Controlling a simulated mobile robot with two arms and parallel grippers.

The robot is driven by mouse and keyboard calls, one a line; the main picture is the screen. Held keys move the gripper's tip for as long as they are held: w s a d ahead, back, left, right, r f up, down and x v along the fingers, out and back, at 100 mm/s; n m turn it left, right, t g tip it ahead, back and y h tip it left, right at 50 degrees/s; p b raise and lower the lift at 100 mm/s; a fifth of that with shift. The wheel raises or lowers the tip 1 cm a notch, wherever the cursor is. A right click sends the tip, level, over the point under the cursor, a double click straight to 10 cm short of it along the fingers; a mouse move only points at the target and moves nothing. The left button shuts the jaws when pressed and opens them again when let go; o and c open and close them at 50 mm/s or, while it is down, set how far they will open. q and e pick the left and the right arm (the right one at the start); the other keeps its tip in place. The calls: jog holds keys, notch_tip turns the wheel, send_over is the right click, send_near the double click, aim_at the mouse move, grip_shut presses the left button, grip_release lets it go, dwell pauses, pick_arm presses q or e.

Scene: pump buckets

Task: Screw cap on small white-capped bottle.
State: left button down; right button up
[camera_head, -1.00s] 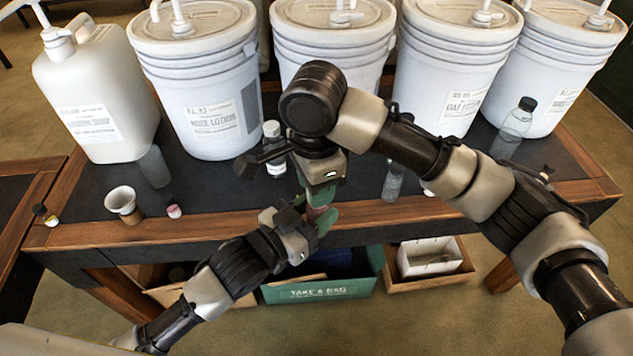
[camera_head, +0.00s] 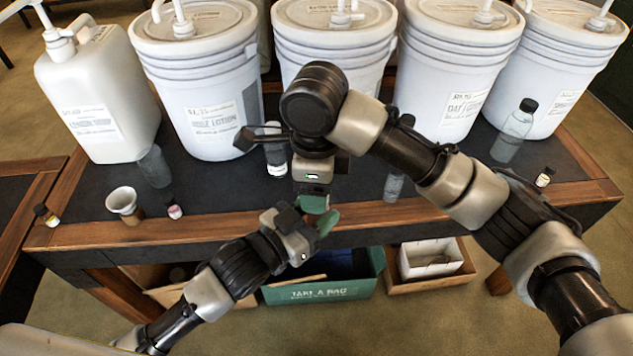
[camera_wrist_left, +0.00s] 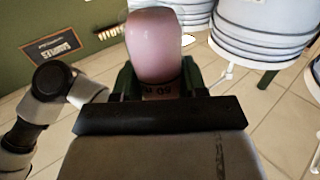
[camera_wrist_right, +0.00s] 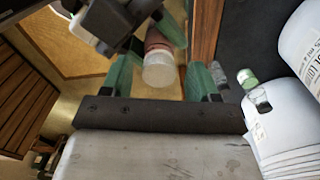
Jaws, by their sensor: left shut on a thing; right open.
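My left gripper (camera_wrist_left: 162,88) is shut on a small pinkish bottle (camera_wrist_left: 155,48), which fills the top middle of the left wrist view. In the right wrist view this bottle (camera_wrist_right: 156,45) shows a pale, whitish end (camera_wrist_right: 160,70) facing my right gripper. My right gripper (camera_wrist_right: 163,74) is open, with its green fingers on either side of that end; I cannot tell whether they touch it. In the head view my left gripper (camera_head: 322,222) is just below my right gripper (camera_head: 314,200), in front of the table edge. The bottle is mostly hidden there.
Large white pump buckets (camera_head: 215,100) line the back of the dark table (camera_head: 235,195). A green bin (camera_head: 325,290) sits below.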

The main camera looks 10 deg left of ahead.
jog(key=shift+r, duration=2.2)
jog(key=shift+c, duration=0.3)
